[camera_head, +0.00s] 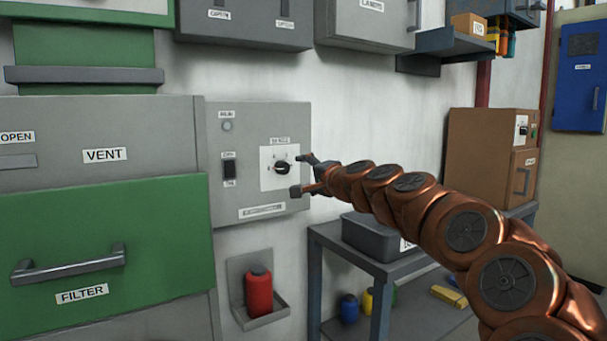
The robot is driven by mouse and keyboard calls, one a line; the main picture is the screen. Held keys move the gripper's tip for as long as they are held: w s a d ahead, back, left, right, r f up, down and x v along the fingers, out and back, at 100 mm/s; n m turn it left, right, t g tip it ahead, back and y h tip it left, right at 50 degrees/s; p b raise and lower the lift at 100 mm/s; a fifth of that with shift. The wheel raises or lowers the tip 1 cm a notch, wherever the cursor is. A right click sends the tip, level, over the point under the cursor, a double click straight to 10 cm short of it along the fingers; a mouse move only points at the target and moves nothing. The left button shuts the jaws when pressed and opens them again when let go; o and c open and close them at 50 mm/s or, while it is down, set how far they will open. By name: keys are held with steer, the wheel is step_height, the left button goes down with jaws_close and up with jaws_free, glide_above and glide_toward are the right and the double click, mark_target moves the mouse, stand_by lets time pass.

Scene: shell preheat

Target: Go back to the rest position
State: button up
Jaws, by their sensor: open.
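My gripper (303,175) is at the end of my copper-coloured arm, which reaches in from the lower right. Its two fingers are spread apart and hold nothing. It is in front of the right side of a grey control panel (240,182), close to a black rotary knob (282,168) on a white plate. I cannot tell whether a fingertip touches the knob or the panel. The panel also has a black rocker switch (229,169) and a small round lamp (227,127) at its upper left.
A green drawer (160,250) labelled FILTER is at left, under a grey VENT panel (150,125). A red bottle (259,290) stands in a wall holder below the control panel. A grey table (345,253) with a bin (365,235) is under my arm. A brown cabinet (480,150) stands behind.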

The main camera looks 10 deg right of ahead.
stand_by(0.3)
steer(key=s+a+f+n+g+y, duration=0.3)
steer(key=s+a+f+n+g, duration=0.25)
steer(key=s+a+f, duration=0.4)
steer(key=s+a+f+n+g+h, duration=0.1)
steer(key=s+a+f+n+g, duration=0.4)
steer(key=s+f, duration=0.5)
steer(key=s+d+f+n+g+h, duration=0.15)
steer(key=s+d+f+g, duration=0.35)
steer(key=s, duration=0.7)
steer(key=s+d+f+g+h, duration=0.1)
steer(key=s+d+f+h, duration=0.2)
steer(key=s+f, duration=0.6)
steer(key=s+d+f+g+h, duration=0.2)
steer(key=s+d+f+g, duration=0.15)
steer(key=s, duration=1.05)
step_height(320, 180, up, 25)
steer(key=s+t+p, duration=0.1)
steer(key=p, duration=2.2)
steer(key=shift+f+p, duration=0.2)
steer(key=shift+p, duration=0.15)
